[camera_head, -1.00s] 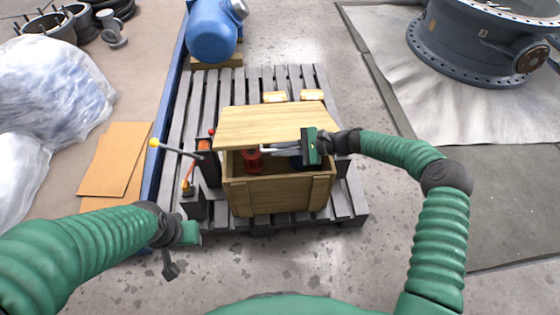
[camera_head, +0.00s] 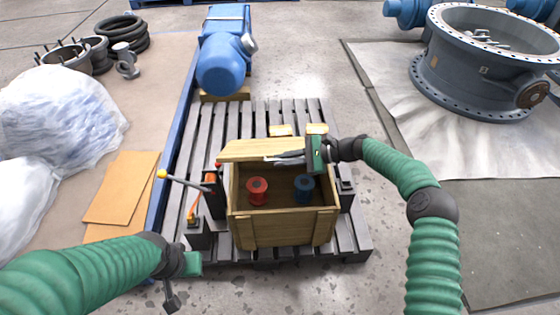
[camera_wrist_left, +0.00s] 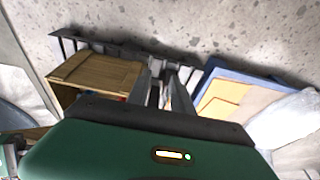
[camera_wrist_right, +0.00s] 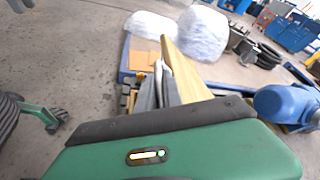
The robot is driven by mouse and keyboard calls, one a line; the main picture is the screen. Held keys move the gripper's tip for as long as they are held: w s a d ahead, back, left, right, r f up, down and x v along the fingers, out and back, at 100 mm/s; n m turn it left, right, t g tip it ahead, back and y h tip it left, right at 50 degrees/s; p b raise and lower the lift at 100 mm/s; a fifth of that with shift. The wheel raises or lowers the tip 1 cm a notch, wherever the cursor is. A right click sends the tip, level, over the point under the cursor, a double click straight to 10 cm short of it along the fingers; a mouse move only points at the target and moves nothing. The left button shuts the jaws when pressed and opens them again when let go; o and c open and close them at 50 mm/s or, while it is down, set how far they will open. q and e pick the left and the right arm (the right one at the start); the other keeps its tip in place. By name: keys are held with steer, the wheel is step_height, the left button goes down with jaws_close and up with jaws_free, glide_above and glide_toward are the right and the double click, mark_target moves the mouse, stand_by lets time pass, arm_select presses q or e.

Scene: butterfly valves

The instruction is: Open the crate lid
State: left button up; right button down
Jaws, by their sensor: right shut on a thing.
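The wooden crate (camera_head: 285,228) stands on a grey pallet, its front facing me. Its pale lid (camera_head: 250,150) is raised and tilted at the back, so the inside shows. My right gripper (camera_head: 278,158) is shut on the lid near its front edge; the lid also shows edge-on between its fingers in the right wrist view (camera_wrist_right: 185,75). Inside the crate are a red spool-like thing (camera_head: 257,191) and a blue one (camera_head: 304,189). My left gripper (camera_wrist_left: 165,78) is open and empty, left of the crate and in front of the pallet.
A lever with a yellow knob (camera_head: 162,174) and orange parts stand close to the crate's left side. Cardboard sheets (camera_head: 121,187) lie at left.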

arm_select(q)
steer(key=w+d+n, duration=0.1)
steer(key=w, duration=0.1)
steer(key=w+d+f+n+t, duration=0.1)
steer(key=w+d+n, duration=0.1)
steer(key=w+d+f+n+t, duration=0.1)
steer(key=w+n, duration=0.1)
steer(key=shift+w+d+h, duration=0.15)
steer(key=shift+w+h, duration=0.15)
steer(key=shift+h, duration=0.1)
jaws_close()
steer(key=w+d+f+n+t+h, duration=0.15)
steer(key=w+d+n+t, duration=0.35)
steer(key=w+d+n, duration=0.7)
steer(key=w+a+r+n+t+y, duration=0.1)
steer(key=w+n+t, duration=0.3)
steer(key=w+n, duration=1)
steer(key=shift+a+r+n+y, duration=0.25)
steer(key=shift+n+y, duration=0.4)
steer(key=shift+n, duration=1.75)
